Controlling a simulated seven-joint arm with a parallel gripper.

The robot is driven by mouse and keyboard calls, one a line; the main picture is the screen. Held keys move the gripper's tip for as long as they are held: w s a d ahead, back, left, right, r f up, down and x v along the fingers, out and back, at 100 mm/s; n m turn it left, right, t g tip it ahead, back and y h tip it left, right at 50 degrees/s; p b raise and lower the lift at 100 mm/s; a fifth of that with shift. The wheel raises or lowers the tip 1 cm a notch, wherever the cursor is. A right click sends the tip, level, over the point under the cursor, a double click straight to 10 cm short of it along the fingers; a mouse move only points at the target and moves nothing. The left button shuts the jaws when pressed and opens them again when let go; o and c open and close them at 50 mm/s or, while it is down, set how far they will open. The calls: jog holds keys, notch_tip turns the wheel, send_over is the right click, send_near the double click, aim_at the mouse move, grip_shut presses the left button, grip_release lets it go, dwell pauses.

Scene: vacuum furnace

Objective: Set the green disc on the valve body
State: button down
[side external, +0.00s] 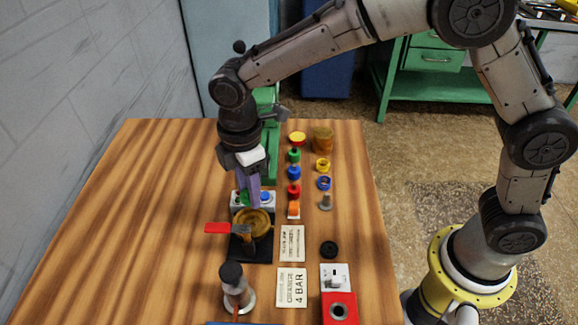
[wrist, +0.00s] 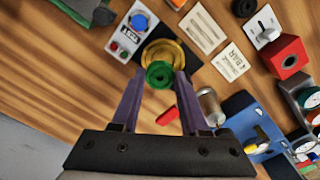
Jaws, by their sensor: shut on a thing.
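My gripper (wrist: 160,80) is shut on the green disc (wrist: 159,74), which sits between the fingertips in the wrist view. The valve body (side external: 265,222) is a round brass piece on a dark base, with a red handle (side external: 217,228) at its left. In the wrist view the brass valve body (wrist: 172,47) shows behind the disc, which overlaps its near edge. In the side view my gripper (side external: 250,200) points down just behind the valve body. The gap between disc and valve body is hard to judge.
A button box (wrist: 131,33) stands close beside the valve body. Several coloured pieces, including a blue one (side external: 294,173), line the table to the right. Two printed cards (side external: 292,243), a red-and-white switch box (side external: 338,300) and a dark-topped metal cylinder (side external: 235,288) are nearer. The table's left side is clear.

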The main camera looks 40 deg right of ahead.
aim_at(247, 198)
jog(key=f, duration=0.3)
jog(key=shift+s+a+f, duration=0.15)
jog(key=shift+s+a, duration=0.1)
jog(key=shift+a, duration=0.15)
jog(key=shift+f, duration=0.95)
jog(key=shift+f, duration=0.5)
jog(key=shift+f, duration=0.25)
jog(key=shift+f, duration=0.25)
dwell(0.5)
jog(key=shift+c, duration=1.7)
grip_release()
jog(key=shift+s, duration=0.1)
jog(key=shift+c, duration=0.9)
jog(key=shift+o, duration=0.7)
jog(key=shift+r, duration=3.85)
